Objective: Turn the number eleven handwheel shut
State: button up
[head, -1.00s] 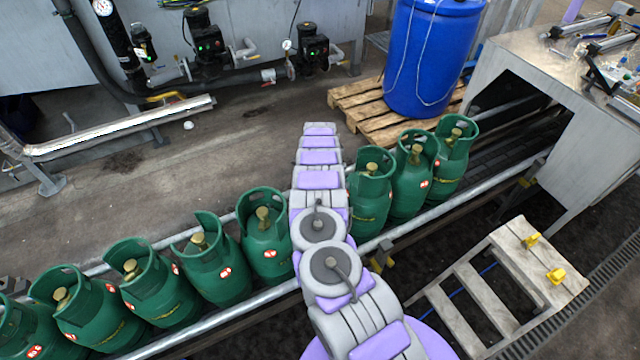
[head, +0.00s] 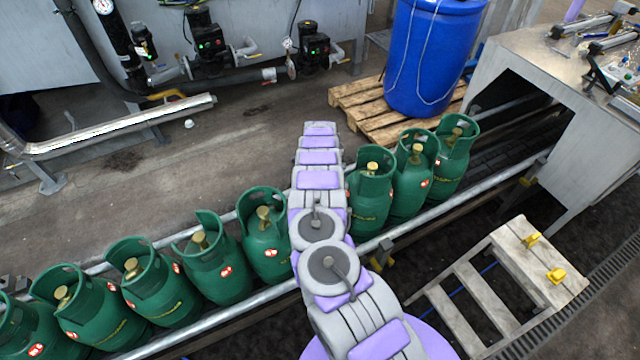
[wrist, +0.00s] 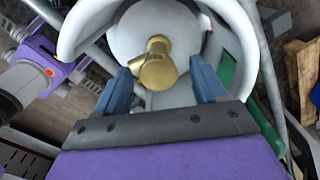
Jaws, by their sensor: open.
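In the wrist view, my gripper (wrist: 163,84) is open, with its two blue fingers on either side of a brass valve (wrist: 157,66). The valve top sits between and just beyond the fingertips; I cannot tell whether either finger touches it. It stands on a pale cylinder with a white collar (wrist: 246,45) curving around it. In the head view my arm hides this cylinder and my gripper. No number eleven is readable, and a separate handwheel shape is not clear.
Green cylinders stand in a row on the conveyor, several to the left (head: 215,275) and three to the right (head: 412,185) of my arm. A blue drum (head: 425,60) stands on a wooden pallet (head: 355,100). A metal housing (head: 510,60) and wooden steps (head: 520,265) are at right.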

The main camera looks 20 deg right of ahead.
notch_tip(320, 180, up, 17)
jog(key=p, duration=0.1)
jog(key=shift+r+p, duration=0.15)
jog(key=shift+p, duration=0.15)
dwell(0.6)
jog(key=s+a+r+n+y+b, duration=0.15)
jog(key=s+a+r+n, duration=0.25)
jog(key=a+r+n, duration=0.55)
jog(key=s+a+r+n+y+b, duration=0.1)
jog(key=s+a+r+n, duration=0.3)
jog(key=s+a+r, duration=0.8)
jog(key=s+d+n+g+h+b, duration=0.1)
jog(key=s+n, duration=0.4)
jog(key=s, duration=1.2)
jog(key=s+d+f+n+h+b, duration=0.1)
jog(key=s+n, duration=0.4)
jog(key=s, duration=1.2)
jog(key=shift+s+f+g+b, duration=0.25)
jog(key=shift+f+g+b, duration=0.05)
jog(key=shift+g+b, duration=0.15)
